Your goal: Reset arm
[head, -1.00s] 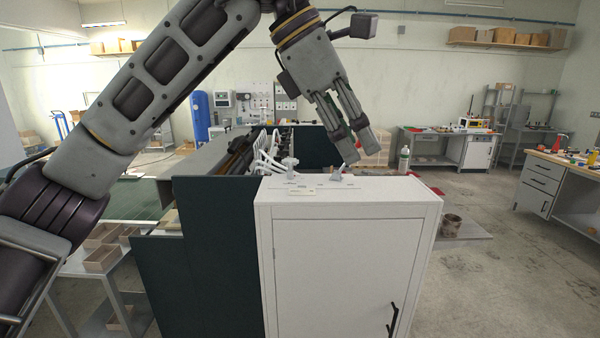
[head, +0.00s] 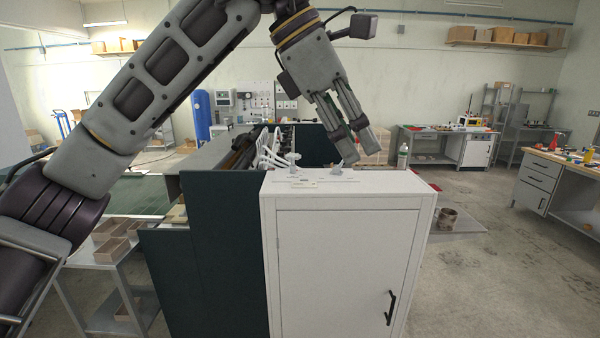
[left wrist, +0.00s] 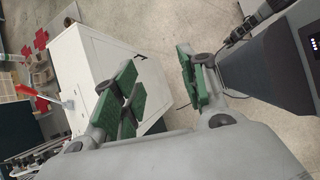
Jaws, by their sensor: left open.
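My left arm reaches in from the left in the head view, and its gripper (head: 360,155) hangs fingers-down over the top of a white cabinet (head: 345,265). The fingers are apart and nothing shows between them. Whether the fingertips touch the cabinet top cannot be told. A small grey fitting (head: 337,169) is on the cabinet top by the fingertips. My right gripper does not show.
A dark green machine (head: 215,240) stands against the cabinet's left side, with white hoses (head: 270,148) on it. A grey table with cardboard trays (head: 110,250) is at the left. A brown pot (head: 447,218) stands right of the cabinet. Floor at right is mostly clear.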

